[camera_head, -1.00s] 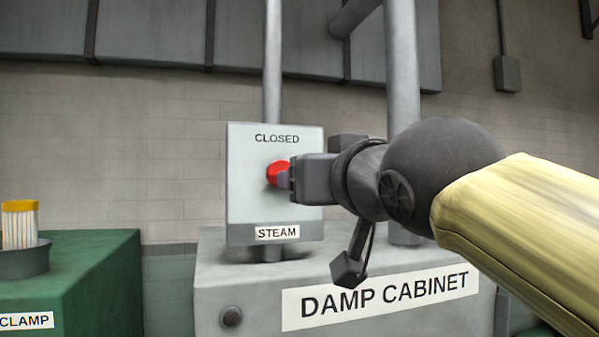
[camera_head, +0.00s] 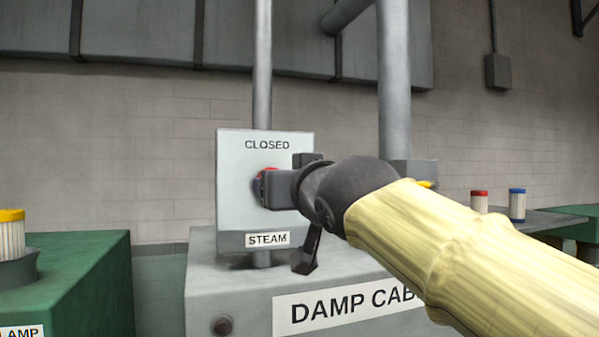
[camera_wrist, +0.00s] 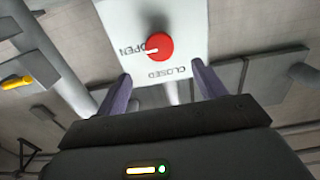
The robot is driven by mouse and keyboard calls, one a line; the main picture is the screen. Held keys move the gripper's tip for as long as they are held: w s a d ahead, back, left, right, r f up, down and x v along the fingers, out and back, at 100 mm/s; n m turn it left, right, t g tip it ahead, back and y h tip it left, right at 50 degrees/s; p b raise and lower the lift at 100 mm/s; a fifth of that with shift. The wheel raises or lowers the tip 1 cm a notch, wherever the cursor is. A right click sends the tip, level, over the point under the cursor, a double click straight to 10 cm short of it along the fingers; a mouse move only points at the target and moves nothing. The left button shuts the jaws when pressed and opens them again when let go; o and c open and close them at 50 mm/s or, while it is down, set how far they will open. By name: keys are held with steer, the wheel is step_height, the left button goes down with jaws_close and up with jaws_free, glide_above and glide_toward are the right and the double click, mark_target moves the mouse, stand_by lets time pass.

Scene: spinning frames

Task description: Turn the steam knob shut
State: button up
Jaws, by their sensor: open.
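The steam knob (camera_head: 263,173) is red and sits on a pale panel (camera_head: 232,190) marked CLOSED at the top and STEAM below. In the head view my gripper (camera_head: 264,188) is in front of the knob and hides most of it. In the wrist view the whole round knob (camera_wrist: 160,46) shows, with its white mark on the side of the word OPEN. The word CLOSED is on another side of it. My gripper's two fingers (camera_wrist: 161,83) are apart with nothing between them. The knob shows past their tips; contact cannot be told.
The panel stands on the grey damp cabinet (camera_head: 230,275), with a vertical pipe (camera_head: 262,70) behind it and a thicker pipe (camera_head: 394,90) to the right. A green machine (camera_head: 90,275) is at left. Red-topped (camera_head: 479,201) and blue-topped (camera_head: 517,204) spools stand at right.

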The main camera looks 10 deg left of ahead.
steer(key=p+x, duration=0.4)
steer(key=x, duration=0.5)
steer(key=shift+w, duration=0.1)
